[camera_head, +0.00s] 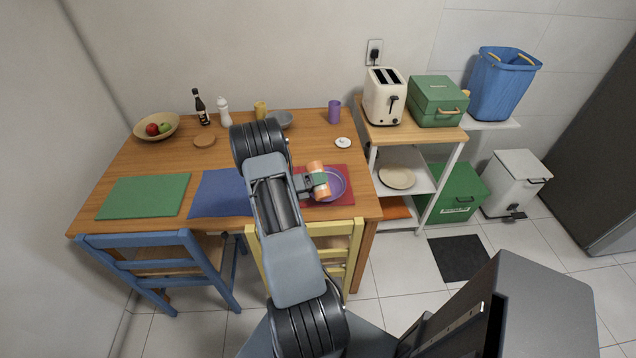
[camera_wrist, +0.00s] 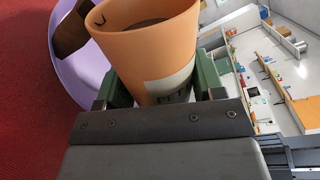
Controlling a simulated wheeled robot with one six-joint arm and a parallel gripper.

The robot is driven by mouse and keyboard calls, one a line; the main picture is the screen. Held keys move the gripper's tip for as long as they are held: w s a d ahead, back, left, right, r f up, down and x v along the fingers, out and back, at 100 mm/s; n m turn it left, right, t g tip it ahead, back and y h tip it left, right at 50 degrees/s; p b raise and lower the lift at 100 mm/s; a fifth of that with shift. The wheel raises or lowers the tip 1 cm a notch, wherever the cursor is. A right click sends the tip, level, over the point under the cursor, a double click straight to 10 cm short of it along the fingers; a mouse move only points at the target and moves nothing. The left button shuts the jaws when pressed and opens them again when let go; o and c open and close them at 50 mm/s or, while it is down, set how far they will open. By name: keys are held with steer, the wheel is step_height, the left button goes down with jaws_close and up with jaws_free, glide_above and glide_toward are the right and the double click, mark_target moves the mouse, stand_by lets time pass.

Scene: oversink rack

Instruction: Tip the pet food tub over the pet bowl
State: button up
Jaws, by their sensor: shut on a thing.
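My gripper (camera_head: 312,184) is shut on the orange pet food tub (camera_head: 317,174), with a finger on each side of it. In the wrist view, the tub (camera_wrist: 160,50) shows an open mouth, brown contents inside and a pale label. The mat and room appear turned sideways there, so the tub seems tilted well over. The purple pet bowl (camera_head: 337,184) sits on a red mat, and the tub is above its left part. In the wrist view, the bowl (camera_wrist: 86,70) is beside and behind the tub, partly hidden. A dark brown thing (camera_wrist: 70,32) shows at the bowl.
The red mat (camera_head: 343,199) lies at the table's right front, with a blue mat (camera_head: 212,196) and green mat (camera_head: 144,196) leftward. A white dish (camera_head: 343,142), purple cup (camera_head: 334,111) and grey bowl (camera_head: 281,119) stand behind. Blue and yellow chairs (camera_head: 345,242) line the front edge.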

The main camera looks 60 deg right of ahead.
steer(key=shift+r+n+p, duration=0.9)
steer(key=shift+n+p, duration=0.4)
steer(key=shift+p, duration=0.75)
stand_by(6.0)
